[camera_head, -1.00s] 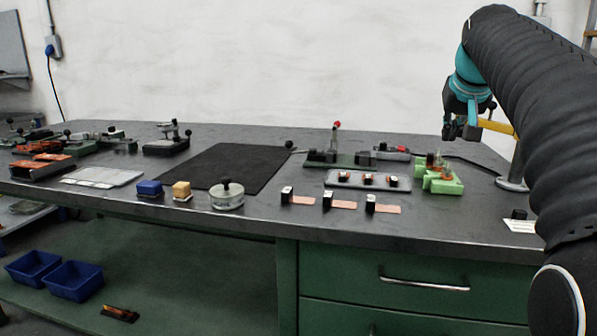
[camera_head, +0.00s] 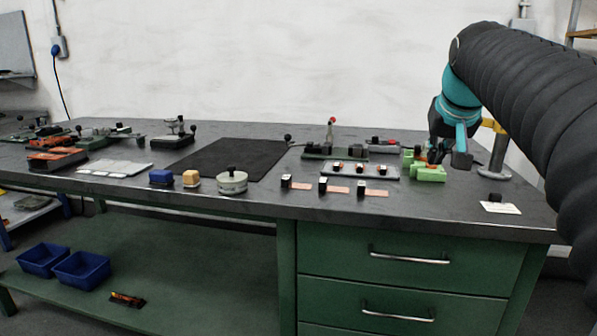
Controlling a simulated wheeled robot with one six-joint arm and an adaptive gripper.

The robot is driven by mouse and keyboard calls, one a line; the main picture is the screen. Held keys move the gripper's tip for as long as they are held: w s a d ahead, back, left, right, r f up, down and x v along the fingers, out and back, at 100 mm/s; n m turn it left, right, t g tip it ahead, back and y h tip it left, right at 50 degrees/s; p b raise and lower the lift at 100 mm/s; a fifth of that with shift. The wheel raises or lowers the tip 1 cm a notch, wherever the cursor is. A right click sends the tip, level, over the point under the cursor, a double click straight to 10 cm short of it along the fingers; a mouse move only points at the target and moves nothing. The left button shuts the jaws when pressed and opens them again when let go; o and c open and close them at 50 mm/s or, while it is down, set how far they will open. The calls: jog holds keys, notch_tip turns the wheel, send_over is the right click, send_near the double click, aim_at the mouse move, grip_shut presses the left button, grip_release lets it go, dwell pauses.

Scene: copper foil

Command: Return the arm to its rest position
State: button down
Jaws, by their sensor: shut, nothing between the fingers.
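My arm comes in from the right edge, its black ribbed sleeve running up and then down to a teal wrist. My gripper (camera_head: 449,157) is shut and empty at the right part of the bench, in front of a yellow part on a grey stand. It hangs in the picture just over the right side of the green fixture (camera_head: 430,173) and hides part of it. I cannot tell the height between them.
The dark workbench (camera_head: 430,207) holds a grey tray (camera_head: 387,172), copper strips with black-and-white blocks (camera_head: 331,188), a round tin (camera_head: 232,183), a black mat (camera_head: 235,158) and a white card (camera_head: 500,208). Blue bins (camera_head: 82,270) stand on the lower shelf. The bench's front right is mostly clear.

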jog(key=s+a+f+n+g, duration=0.1)
jog(key=s+a+f, duration=0.4)
jog(key=s+f, duration=0.7)
jog(key=s+a+f+n+y, duration=0.1)
jog(key=s+a+f, duration=0.4)
jog(key=s+f, duration=0.8)
jog(key=shift+s+a+f+g, duration=0.2)
jog(key=shift+f+g, duration=0.2)
jog(key=shift+f, duration=0.25)
